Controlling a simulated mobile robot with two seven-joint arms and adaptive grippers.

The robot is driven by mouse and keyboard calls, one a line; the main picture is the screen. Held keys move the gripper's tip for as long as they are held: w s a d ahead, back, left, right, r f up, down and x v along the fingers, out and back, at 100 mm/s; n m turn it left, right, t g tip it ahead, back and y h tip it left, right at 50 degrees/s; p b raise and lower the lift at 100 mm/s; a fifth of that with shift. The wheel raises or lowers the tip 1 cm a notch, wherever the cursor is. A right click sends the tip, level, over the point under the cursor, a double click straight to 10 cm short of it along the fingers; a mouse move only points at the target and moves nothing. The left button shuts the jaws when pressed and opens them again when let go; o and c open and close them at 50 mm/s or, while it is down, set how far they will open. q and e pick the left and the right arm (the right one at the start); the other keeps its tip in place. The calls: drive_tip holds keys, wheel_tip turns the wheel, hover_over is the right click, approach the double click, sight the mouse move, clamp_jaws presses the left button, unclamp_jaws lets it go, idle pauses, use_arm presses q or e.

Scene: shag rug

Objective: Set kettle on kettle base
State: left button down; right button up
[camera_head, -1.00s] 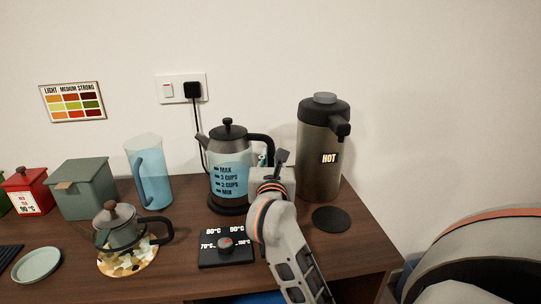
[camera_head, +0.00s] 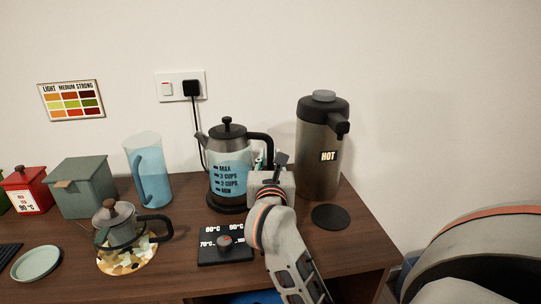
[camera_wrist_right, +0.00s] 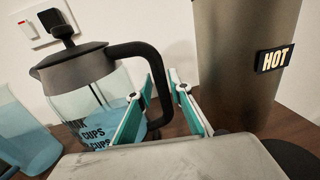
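The kettle (camera_head: 230,172) is a clear glass jug of blue water with a grey collar, black lid and black handle. It stands upright on the round black kettle base (camera_head: 228,207) by the wall; I cannot tell whether it is fully seated. The kettle also shows at left in the right wrist view (camera_wrist_right: 75,72). My right gripper (camera_wrist_right: 166,82) is open at the handle's lower part, its teal-padded fingers apart with the handle between or just beyond them. In the head view the right gripper (camera_head: 268,162) is partly hidden by its own wrist. My left gripper is out of view.
A tall HOT dispenser (camera_head: 318,170) stands close right of my right gripper, with a black disc (camera_head: 330,217) before it. A temperature dial plate (camera_head: 225,249) lies in front of the kettle. A blue pitcher (camera_head: 150,177) and small teapot (camera_head: 122,232) stand left.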

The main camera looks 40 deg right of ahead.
drive_tip(key=shift+v, duration=4.75)
